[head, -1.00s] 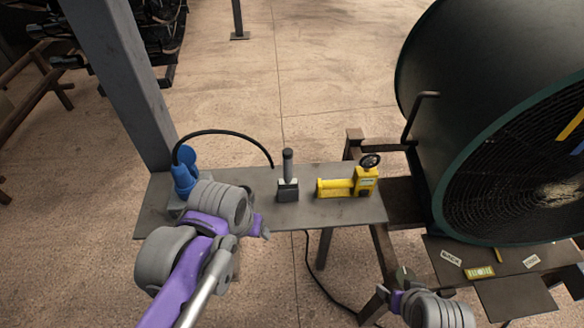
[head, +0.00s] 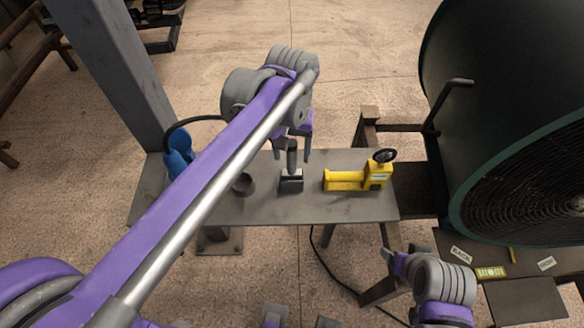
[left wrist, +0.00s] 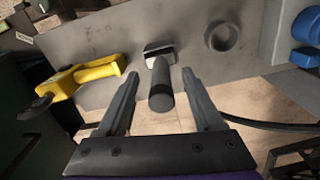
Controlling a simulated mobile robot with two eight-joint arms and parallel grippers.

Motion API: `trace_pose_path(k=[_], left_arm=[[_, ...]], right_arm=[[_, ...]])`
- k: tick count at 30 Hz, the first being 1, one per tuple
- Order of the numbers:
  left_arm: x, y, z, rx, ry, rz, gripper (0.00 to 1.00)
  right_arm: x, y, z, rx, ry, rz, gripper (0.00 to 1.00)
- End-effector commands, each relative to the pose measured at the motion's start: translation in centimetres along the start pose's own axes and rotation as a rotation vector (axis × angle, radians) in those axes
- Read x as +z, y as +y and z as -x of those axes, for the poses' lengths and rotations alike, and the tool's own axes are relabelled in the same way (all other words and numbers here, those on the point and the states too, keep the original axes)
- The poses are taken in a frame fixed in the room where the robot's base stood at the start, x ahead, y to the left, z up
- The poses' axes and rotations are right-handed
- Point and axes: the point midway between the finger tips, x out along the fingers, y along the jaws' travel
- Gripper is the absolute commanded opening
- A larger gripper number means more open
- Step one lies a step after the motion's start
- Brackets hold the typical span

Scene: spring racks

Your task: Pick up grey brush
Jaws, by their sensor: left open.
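The grey brush (head: 291,182) stands on the grey shelf, its dark handle pointing up and its pale-edged block resting on the surface. My left gripper (head: 292,150) is open at the brush's handle. In the left wrist view the handle (left wrist: 161,92) lies between the two spread fingers (left wrist: 160,90), with a gap on each side. My right gripper (head: 399,258) is low at the right, away from the brush; its jaw opening is unclear.
A yellow tool (head: 345,181) with a dark knob lies right of the brush. A dark grey ring-shaped holder (head: 243,185) is to its left. A blue object (head: 178,160) with a black hose stands by the post (head: 110,75). A large drum fan (head: 490,110) fills the right.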

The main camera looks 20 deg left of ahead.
Motion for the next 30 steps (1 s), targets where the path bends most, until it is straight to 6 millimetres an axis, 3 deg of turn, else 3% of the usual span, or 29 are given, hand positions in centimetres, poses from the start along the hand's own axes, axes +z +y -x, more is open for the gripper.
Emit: trace_pose_path(k=[9, 17, 28, 30], left_arm=[[-0.5, -0.1, -4.2, 0.000, 0.001, 0.000, 0.68], [-0.5, -0.1, -4.5, 0.000, 0.001, 0.000, 0.68], [-0.5, -0.1, -4.5, 0.000, 0.001, 0.000, 0.03], [-0.5, -0.1, -4.5, 0.000, 0.001, 0.000, 0.00]], right_arm=[[0.1, 0.0, -0.1, 0.000, -0.001, 0.000, 0.77], [0.1, 0.0, -0.1, 0.000, -0.001, 0.000, 0.77], [0.1, 0.0, -0.1, 0.000, -0.001, 0.000, 0.77], [0.1, 0.0, -0.1, 0.000, -0.001, 0.000, 0.77]])
